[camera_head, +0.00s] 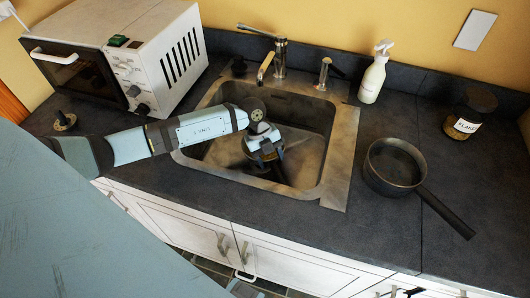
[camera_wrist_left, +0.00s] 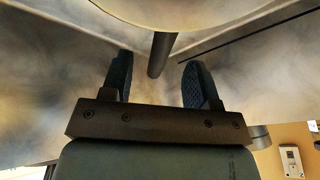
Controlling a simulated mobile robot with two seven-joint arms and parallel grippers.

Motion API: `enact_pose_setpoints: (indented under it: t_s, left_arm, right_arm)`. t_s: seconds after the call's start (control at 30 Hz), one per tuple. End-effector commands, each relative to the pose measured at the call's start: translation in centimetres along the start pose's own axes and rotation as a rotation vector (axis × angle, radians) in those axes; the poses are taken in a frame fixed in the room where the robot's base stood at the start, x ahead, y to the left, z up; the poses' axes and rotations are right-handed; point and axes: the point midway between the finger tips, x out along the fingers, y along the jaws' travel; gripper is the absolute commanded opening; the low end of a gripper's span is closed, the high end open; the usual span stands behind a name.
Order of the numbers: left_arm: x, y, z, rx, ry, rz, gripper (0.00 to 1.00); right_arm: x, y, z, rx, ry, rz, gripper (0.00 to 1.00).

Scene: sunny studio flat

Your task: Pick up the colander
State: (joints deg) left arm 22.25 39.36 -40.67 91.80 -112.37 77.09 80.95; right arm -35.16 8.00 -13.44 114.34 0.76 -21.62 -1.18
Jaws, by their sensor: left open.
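My left gripper (camera_head: 268,163) reaches down into the sink (camera_head: 340,158). In the left wrist view its two dark fingers (camera_wrist_left: 158,75) are apart. A rounded, pale metal vessel (camera_wrist_left: 150,14) with a dark rod-like handle (camera_wrist_left: 161,54) shows at the top of that view. The handle's end lies in line with the gap between the fingers, with space on both sides. This may be the colander; no holes show. In the head view, my gripper and arm hide much of the sink's inside, and I cannot make out a colander there.
A saucepan (camera_head: 392,170) with a dark handle stands right of the sink. A microwave (camera_head: 130,55) is at left. A tap (camera_head: 278,57), a spray bottle (camera_head: 373,75) and a labelled jar (camera_head: 466,120) stand towards the back. The counter's front right is clear.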

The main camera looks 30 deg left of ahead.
Motion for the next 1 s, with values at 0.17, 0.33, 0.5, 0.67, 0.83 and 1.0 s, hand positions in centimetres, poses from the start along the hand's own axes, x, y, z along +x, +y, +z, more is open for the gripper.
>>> enact_pose_setpoints:
  t_s: [0.17, 0.33, 0.5, 0.67, 0.83, 1.0]
  left_arm:
    - [2.1, -0.2, -0.1, -0.002, 0.003, 0.001, 0.55]
    - [4.5, -0.2, 0.1, -0.001, 0.003, 0.001, 0.55]
    - [5.2, -0.2, 0.1, 0.000, 0.000, -0.001, 0.55]
    - [5.2, -0.2, 0.1, 0.000, 0.000, 0.000, 0.53]
    - [5.2, -0.2, 0.1, 0.000, 0.000, 0.000, 0.13]
    - [5.1, -0.3, 0.1, 0.001, 0.000, -0.001, 0.00]
  right_arm:
    - [-0.2, 0.1, -0.2, 0.000, -0.003, 0.002, 0.43]
    - [-0.2, 0.1, -0.2, 0.000, -0.004, 0.002, 0.43]
    - [-0.2, 0.1, -0.2, 0.000, -0.004, 0.002, 0.43]
    - [-0.2, 0.0, -0.2, 0.000, -0.004, -0.001, 0.43]
    - [-0.2, -0.1, -0.2, 0.000, -0.004, -0.002, 0.43]
    - [-0.2, -0.1, -0.2, 0.000, -0.003, -0.002, 0.43]
